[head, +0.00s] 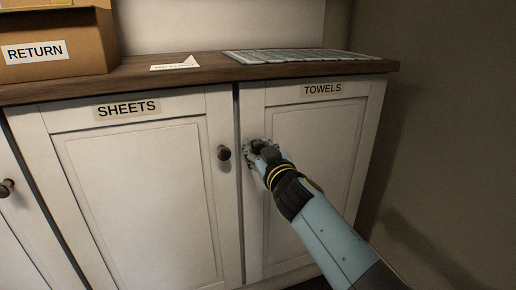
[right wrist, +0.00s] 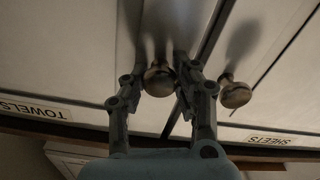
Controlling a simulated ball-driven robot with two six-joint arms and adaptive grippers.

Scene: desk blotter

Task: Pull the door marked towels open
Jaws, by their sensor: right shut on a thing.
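The white door marked TOWELS (head: 318,140) is at the right of the cabinet in the head view, its label (head: 322,89) on the top rail. It looks flush with the cabinet front, with a narrow dark gap along its left edge. My right gripper (head: 258,149) is at the upper left of this door and hides its knob there. In the right wrist view, upside down, the round towels knob (right wrist: 158,79) sits between the two fingers of my right gripper (right wrist: 160,88), which is shut on it. My left gripper is not in view.
The door marked SHEETS (head: 140,200) is to the left, with its dark knob (head: 223,153) close to my right gripper. A bare wall (head: 450,130) stands at right.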

